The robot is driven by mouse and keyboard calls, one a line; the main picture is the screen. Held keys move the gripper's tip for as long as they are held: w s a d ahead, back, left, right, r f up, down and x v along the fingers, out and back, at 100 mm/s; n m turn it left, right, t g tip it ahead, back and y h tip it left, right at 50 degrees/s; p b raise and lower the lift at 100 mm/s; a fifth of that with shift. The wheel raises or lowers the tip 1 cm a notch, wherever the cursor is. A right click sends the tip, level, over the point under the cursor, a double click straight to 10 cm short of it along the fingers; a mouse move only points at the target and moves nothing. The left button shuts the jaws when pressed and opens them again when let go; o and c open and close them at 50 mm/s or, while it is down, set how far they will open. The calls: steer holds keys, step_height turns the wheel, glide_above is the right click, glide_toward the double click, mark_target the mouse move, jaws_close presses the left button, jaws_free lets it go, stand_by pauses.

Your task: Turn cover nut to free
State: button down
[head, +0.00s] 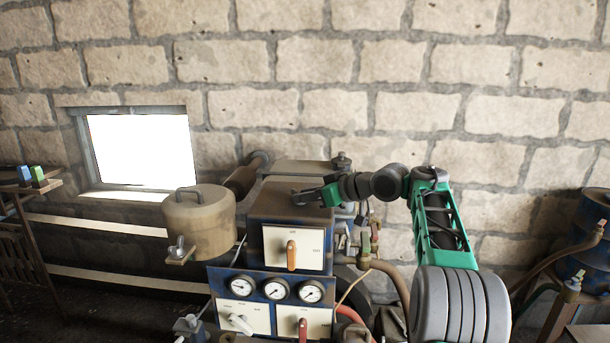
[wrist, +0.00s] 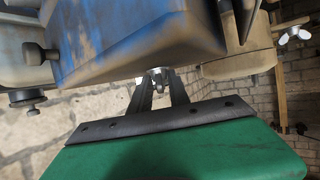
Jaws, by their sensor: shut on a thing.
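In the wrist view, my gripper (wrist: 160,82) has its two dark fingers shut on a small metal cover nut (wrist: 158,73). The nut sits at the edge of the worn blue cover (wrist: 130,40). In the head view, my gripper (head: 303,196) reaches in from the right, low over the brown top of the boxy engine cover (head: 290,205). The nut is too small to make out there. The fingers hide part of it in the wrist view, so I cannot tell how far it is turned.
A round tan tank (head: 200,225) with a wing nut (head: 178,248) on its bracket stands left of the cover. A gauge panel (head: 275,291) with levers is in front. A knob (head: 341,159) stands behind. Hoses and a blue drum (head: 590,240) are at right.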

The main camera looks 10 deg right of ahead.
steer(key=shift+w+d+r+n+g+y+p, duration=0.2)
steer(key=shift+n+g+y+p, duration=0.2)
steer(key=shift+n+y, duration=0.2)
steer(key=shift+s+a+f, duration=0.1)
steer(key=shift+f, duration=0.1)
steer(key=shift+g, duration=0.3)
steer(key=c, duration=1.3)
jaws_free()
steer(key=shift+o, duration=0.2)
